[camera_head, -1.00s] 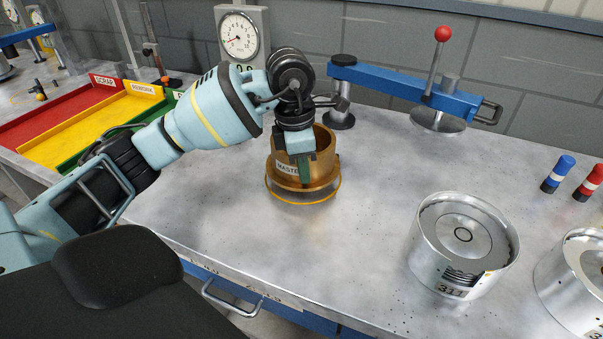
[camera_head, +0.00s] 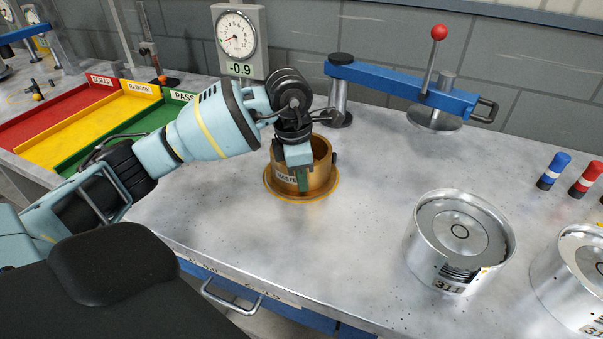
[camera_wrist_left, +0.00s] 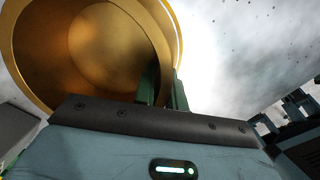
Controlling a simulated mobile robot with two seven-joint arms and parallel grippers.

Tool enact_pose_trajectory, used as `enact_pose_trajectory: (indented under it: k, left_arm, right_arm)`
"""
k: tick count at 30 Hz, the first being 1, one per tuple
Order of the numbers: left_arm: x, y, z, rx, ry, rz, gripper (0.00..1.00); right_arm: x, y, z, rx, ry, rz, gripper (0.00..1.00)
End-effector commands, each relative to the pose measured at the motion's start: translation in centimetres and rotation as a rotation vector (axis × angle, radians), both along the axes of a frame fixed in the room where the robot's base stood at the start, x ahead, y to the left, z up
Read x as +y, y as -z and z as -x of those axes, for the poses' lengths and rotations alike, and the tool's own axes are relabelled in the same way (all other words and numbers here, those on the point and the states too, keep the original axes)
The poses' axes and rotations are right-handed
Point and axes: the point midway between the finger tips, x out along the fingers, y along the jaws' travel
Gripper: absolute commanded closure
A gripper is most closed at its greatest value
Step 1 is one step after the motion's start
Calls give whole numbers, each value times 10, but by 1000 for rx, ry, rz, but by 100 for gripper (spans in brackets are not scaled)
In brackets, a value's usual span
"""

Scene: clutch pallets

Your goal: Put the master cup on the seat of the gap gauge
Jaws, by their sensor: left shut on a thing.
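The master cup (camera_head: 320,176) is a gold-brown open cup with a MASTER label, upright in the head view. My left gripper (camera_head: 303,174) is shut on its near wall, one green finger inside and one outside; the wrist view shows the fingers (camera_wrist_left: 163,84) at the rim of the cup (camera_wrist_left: 55,50). I cannot make out the seat for certain. My right gripper is not in view.
A dial (camera_head: 236,36) with a readout of -0.9 stands behind my arm. Silver drums (camera_head: 460,240) and (camera_head: 580,280) stand at right, near blue (camera_head: 553,171) and red (camera_head: 586,180) markers. Red, yellow and green trays (camera_head: 120,140) lie left.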

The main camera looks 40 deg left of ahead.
Motion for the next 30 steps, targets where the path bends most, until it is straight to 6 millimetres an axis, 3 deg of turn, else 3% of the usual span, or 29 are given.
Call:
enact_pose_trajectory:
  k: [2, 3, 8, 20, 30]
  left_arm:
    - [0, -1, -1, -8, -1, 1, 100]
    - [0, 2, 0, 1, 0, -1, 86]
    - [0, 2, 0, 1, 0, -1, 66]
    - [0, -6, 0, -3, 0, 0, 66]
    - [6, -67, 5, -5, 0, -1, 66]
  right_arm:
    - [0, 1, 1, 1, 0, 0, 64]
    - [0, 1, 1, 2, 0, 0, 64]
    - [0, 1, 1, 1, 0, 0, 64]
    - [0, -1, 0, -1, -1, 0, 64]
    - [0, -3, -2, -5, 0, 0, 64]
